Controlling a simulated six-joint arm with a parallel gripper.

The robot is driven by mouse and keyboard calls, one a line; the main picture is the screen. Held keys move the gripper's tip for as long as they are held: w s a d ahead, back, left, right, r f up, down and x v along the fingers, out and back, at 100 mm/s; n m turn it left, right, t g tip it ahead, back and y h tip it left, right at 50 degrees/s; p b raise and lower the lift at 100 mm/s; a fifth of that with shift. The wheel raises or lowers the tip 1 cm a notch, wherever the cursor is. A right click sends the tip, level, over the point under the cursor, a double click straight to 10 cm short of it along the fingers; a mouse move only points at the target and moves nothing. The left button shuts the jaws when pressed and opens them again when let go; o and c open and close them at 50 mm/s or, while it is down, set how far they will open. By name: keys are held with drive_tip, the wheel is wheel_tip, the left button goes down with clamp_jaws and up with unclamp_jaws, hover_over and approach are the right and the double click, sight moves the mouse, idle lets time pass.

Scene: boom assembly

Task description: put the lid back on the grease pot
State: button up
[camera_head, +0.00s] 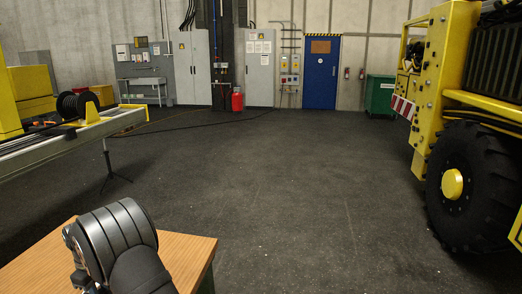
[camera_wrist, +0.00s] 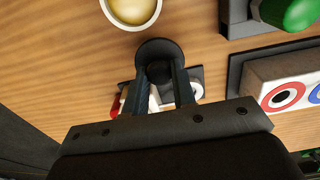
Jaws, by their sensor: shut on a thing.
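The grease pot (camera_wrist: 131,12) is a white round pot, open at the top with pale yellow grease in it, cut off by the top edge of the wrist view. My gripper (camera_wrist: 160,74) is shut on the dark knob of the round black lid (camera_wrist: 158,44). The lid is close beside the pot, just below and right of it in the picture, not over its mouth. I cannot tell the lid's height above the table. The head view shows neither pot, lid nor fingers.
The wooden bench (camera_head: 188,258) carries a green object (camera_wrist: 300,14) in a dark holder and a box with red and blue rings (camera_wrist: 284,95) on the right. A red-handled item (camera_wrist: 115,106) and a white ring (camera_wrist: 197,90) lie partly hidden behind my fingers.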

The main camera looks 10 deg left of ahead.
drive_tip(key=shift+r, duration=0.35)
drive_tip(key=shift+d+r, duration=0.1)
drive_tip(key=shift+r, duration=0.05)
drive_tip(key=w+d+r, duration=0.1)
drive_tip(key=d+r, duration=0.4)
drive_tip(key=d, duration=0.2)
drive_tip(key=shift+h, duration=0.4)
drive_tip(key=shift+a+f, duration=0.1)
drive_tip(key=shift+f, duration=2.2)
drive_tip(key=shift+f, duration=0.85)
drive_tip(key=o, duration=1)
drive_tip(key=shift+o, duration=0.2)
drive_tip(key=shift+r, duration=0.1)
